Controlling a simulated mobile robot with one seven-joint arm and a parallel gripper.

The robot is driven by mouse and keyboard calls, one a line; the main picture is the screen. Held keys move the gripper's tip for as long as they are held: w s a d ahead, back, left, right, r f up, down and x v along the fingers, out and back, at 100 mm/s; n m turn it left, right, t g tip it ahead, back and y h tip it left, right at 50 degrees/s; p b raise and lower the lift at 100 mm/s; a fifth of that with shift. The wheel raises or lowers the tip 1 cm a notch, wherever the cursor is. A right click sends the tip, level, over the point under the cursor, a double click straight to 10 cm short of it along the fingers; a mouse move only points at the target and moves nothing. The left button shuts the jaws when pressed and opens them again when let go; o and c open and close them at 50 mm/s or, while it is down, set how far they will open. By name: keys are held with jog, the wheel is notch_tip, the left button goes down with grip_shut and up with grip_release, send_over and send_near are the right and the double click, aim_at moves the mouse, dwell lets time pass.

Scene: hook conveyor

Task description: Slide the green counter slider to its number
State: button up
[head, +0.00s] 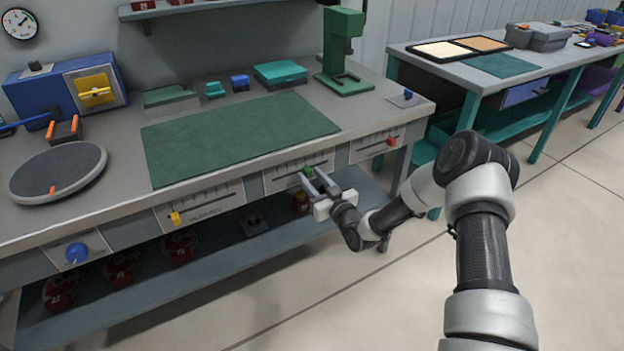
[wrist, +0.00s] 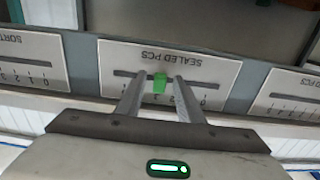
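The green slider (head: 309,171) sits on a slot in the white counter panel (head: 272,181) on the bench's front edge. In the wrist view the green slider (wrist: 160,83) stands near the middle of the slot, and the panel (wrist: 218,70) reads "SEALED PCS" upside down. My gripper (head: 315,173) reaches the panel from the front. In the wrist view my gripper (wrist: 160,78) is open, with one finger on each side of the slider and a visible gap on both sides. The fingers hide part of the number scale.
A yellow slider (head: 175,218) is on the panel to the left, and a red slider (head: 391,141) on the panel to the right. A blue knob (head: 77,252) is at the far left. A lower shelf (head: 215,262) runs beneath the panels. The floor in front is clear.

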aim_at(277, 180)
grip_shut()
jog(key=s+a, duration=0.1)
jog(key=a, duration=0.1)
jog(key=s+a, duration=0.2)
jog(key=a, duration=0.1)
jog(key=s+a+b, duration=0.1)
jog(key=s+a, duration=0.1)
jog(key=a, duration=0.1)
jog(key=shift+s, duration=0.15)
grip_release()
jog(key=shift+s+d, duration=0.25)
jog(key=shift+s, duration=0.05)
jog(key=p+v, duration=0.1)
jog(key=v, duration=1.5)
jog(key=shift+s+d+p, duration=0.2)
jog(key=shift+s+p, duration=0.1)
jog(key=shift+p, duration=0.05)
